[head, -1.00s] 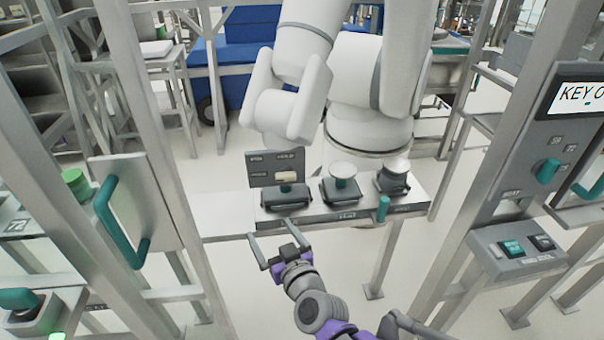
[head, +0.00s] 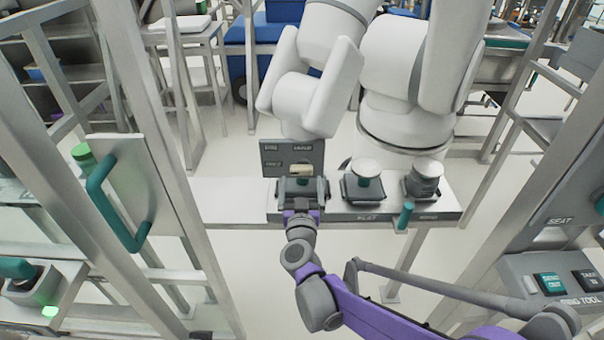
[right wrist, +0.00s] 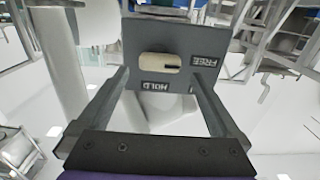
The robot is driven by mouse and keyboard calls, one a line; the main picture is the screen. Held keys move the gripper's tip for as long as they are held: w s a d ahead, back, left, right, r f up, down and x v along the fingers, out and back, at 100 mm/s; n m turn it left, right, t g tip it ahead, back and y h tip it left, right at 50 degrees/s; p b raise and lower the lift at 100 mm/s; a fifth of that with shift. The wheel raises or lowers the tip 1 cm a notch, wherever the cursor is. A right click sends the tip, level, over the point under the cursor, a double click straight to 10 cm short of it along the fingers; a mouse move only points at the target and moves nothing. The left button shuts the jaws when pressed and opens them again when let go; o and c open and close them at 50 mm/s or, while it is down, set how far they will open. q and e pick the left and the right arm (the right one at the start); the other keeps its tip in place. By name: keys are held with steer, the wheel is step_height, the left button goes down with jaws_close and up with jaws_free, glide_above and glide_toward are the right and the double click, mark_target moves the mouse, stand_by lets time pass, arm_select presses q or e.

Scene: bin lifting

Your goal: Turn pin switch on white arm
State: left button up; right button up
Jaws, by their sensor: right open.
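The pin switch (head: 301,170) is a small cream knob on a dark grey panel (head: 271,158) in front of the white arm (head: 396,120). In the right wrist view the knob (right wrist: 158,62) lies lengthwise across the picture, with a dark mark at its right end toward the FREE label; the HOLD label is below it. My right gripper (head: 302,192) is open and empty in front of the panel. In the right wrist view its fingers (right wrist: 160,78) reach toward the panel on either side of the knob, not closed on it. My left gripper is out of view.
A metal post (head: 165,130) and a teal door handle (head: 105,205) stand at left. A button box (head: 550,285) is at lower right.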

mark_target(302, 172)
steer(key=shift+w, duration=2.05)
steer(key=c, duration=1.2)
steer(key=shift+c, duration=0.2)
